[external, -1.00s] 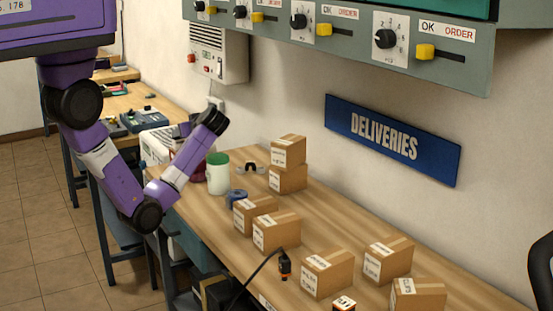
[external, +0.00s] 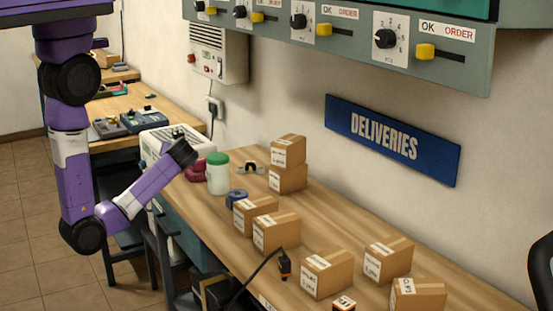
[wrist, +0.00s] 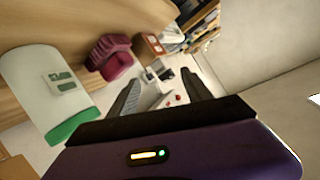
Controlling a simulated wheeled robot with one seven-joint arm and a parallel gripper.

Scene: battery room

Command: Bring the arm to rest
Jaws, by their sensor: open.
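My purple arm hangs bent at the left in the external view, beside the end of the wooden table (external: 330,240). Its upper part is nearly vertical, and the forearm rises from the low elbow towards the table end. In the wrist view my gripper (wrist: 160,88) is open, its two dark fingers apart with nothing held between them. In the external view its fingers are mostly hidden behind the wrist. A white jar with a green lid (external: 218,175) stands just right of the wrist. It shows large at the left of the wrist view (wrist: 38,82). A maroon object (wrist: 112,57) lies near the jar.
Several cardboard boxes (external: 276,232) stand on the table, two stacked. A blue tape roll (external: 237,197) lies near the jar. A cable with an orange-black plug (external: 284,265) crosses the front edge. A switch panel (external: 350,38) overhangs the wall above a DELIVERIES sign (external: 392,138).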

